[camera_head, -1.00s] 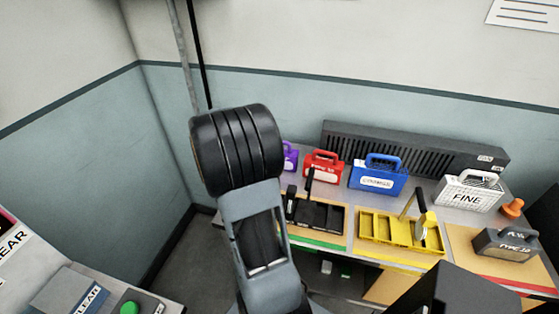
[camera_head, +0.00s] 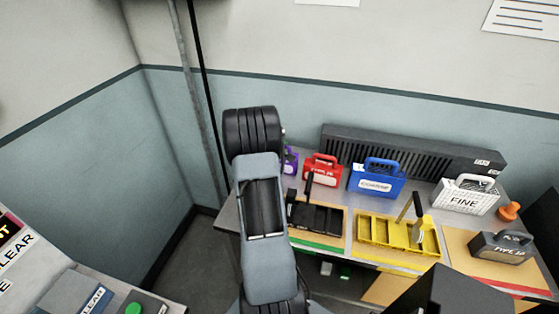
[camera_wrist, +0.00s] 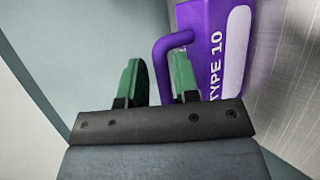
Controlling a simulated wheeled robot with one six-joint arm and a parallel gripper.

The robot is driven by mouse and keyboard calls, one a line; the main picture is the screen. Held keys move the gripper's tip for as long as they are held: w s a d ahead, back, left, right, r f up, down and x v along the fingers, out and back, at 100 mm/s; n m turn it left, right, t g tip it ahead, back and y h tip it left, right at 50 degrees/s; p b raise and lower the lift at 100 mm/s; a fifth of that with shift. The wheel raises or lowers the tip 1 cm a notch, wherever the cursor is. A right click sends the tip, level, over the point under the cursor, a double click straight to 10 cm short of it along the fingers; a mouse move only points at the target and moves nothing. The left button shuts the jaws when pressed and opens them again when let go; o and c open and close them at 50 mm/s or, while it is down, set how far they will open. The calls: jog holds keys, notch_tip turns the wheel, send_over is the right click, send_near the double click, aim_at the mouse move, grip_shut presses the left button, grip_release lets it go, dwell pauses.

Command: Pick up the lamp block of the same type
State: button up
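A purple block (camera_wrist: 207,45) with a loop handle fills the upper right of the wrist view, tilted in the picture, its white label reading "TYPE 10". It also shows in the head view (camera_head: 291,161), partly hidden behind my arm. My gripper (camera_wrist: 157,80) has two green fingers, apart and with nothing clasped between them. The right finger overlaps the handle's lower end in the picture; I cannot tell if it touches. My gripper is hidden behind my arm in the head view. A red block (camera_head: 323,168), blue block (camera_head: 376,178) and white "FINE" block (camera_head: 466,196) stand to the right.
A dark grey block (camera_head: 500,250) sits at the bench's right. A black tray (camera_head: 320,219) and a yellow tray (camera_head: 398,236) lie in front. A long dark slatted unit (camera_head: 410,148) stands behind the blocks. A wall and corner pipe (camera_head: 192,90) bound the left.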

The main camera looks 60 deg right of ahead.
aim_at(285, 147)
jog(key=shift+p+x, duration=0.35)
jog(key=shift+x, duration=1.25)
jog(key=shift+c, duration=0.3)
jog(key=shift+r, duration=0.1)
grip_shut()
